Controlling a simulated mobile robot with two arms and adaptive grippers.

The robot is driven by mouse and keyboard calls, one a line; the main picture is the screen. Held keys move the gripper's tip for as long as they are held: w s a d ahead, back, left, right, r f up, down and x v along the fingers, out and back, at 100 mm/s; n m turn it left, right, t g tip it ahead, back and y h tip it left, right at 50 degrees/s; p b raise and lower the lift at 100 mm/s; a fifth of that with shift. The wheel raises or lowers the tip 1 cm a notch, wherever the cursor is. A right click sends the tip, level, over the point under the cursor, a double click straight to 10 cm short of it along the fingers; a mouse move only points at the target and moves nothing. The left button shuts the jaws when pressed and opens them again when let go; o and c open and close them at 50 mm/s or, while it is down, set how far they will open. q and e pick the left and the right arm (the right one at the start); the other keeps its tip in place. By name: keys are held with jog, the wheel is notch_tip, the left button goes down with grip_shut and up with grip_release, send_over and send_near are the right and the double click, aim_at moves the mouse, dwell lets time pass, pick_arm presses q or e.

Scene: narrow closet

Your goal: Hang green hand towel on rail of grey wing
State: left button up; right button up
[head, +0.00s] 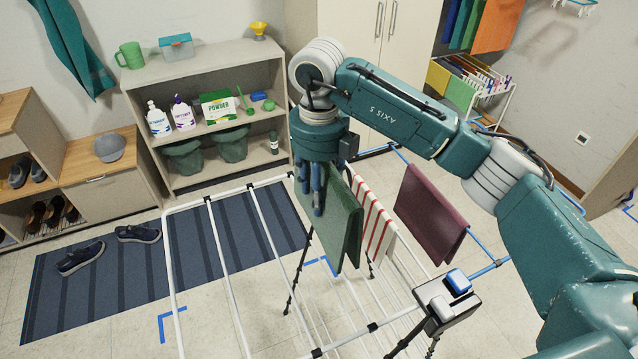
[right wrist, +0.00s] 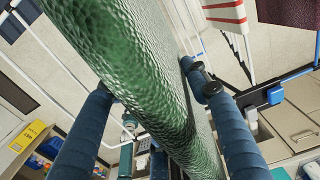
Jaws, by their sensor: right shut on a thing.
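The green hand towel (head: 342,222) hangs folded over in the fingers of my right gripper (head: 312,190), above the drying rack. In the right wrist view the towel (right wrist: 135,60) runs between the two blue fingers of the gripper (right wrist: 152,82). I cannot tell whether the towel touches a rail. The rack's pale wing (head: 228,275), with white-grey rails and black clips, spreads left and in front of the towel; its rails look bare. My left gripper is not in view.
A red-striped towel (head: 376,222) and a maroon towel (head: 430,214) hang right of the green one, the maroon on a blue-railed wing (head: 480,243). A grey block with a blue knob (head: 458,281) sits at the rack's corner. Shelves (head: 205,78) stand behind; shoes (head: 80,257) lie on the mat.

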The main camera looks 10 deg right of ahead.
notch_tip(320, 180, down, 23)
jog(key=b, duration=1)
dwell(2.0)
dwell(0.4)
jog(key=o, duration=1.6)
